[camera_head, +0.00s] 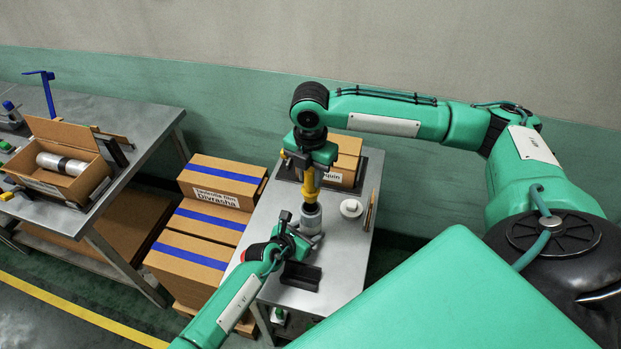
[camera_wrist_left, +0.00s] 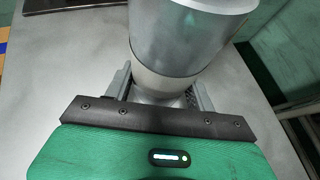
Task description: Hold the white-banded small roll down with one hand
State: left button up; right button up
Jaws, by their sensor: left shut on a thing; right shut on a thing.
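The small grey roll (camera_head: 310,219) stands upright on the metal table (camera_head: 340,255). In the left wrist view the roll (camera_wrist_left: 185,38) fills the top middle, with its white band (camera_wrist_left: 160,82) low down between the fingers. My left gripper (camera_head: 292,238) reaches in low from the left and is shut around the banded lower part of the roll; the wrist view shows its fingers (camera_wrist_left: 160,92) on both sides. My right gripper (camera_head: 311,164) points down above the roll, shut on a yellow upright tool (camera_head: 309,186). The tool's lower end meets the roll's top; exact contact is hard to see.
A white round piece (camera_head: 351,209) lies right of the roll. A black holder (camera_head: 300,276) is at the table's front. A cardboard box (camera_head: 346,161) stands behind. Stacked boxes with blue stripes (camera_head: 205,228) stand left. Another bench (camera_head: 113,198) holds an open box (camera_head: 62,165) with a silver roll.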

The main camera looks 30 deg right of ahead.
jog(key=shift+r, duration=0.3)
pick_arm(q)
jog(key=o, duration=1)
jog(key=shift+o, duration=0.2)
jog(key=shift+a, duration=0.1)
jog(key=v, duration=1)
jog(key=shift+a, duration=0.3)
jog(key=shift+s+a+r, duration=0.25)
jog(key=shift+a+r, duration=0.15)
jog(key=shift+a, duration=0.1)
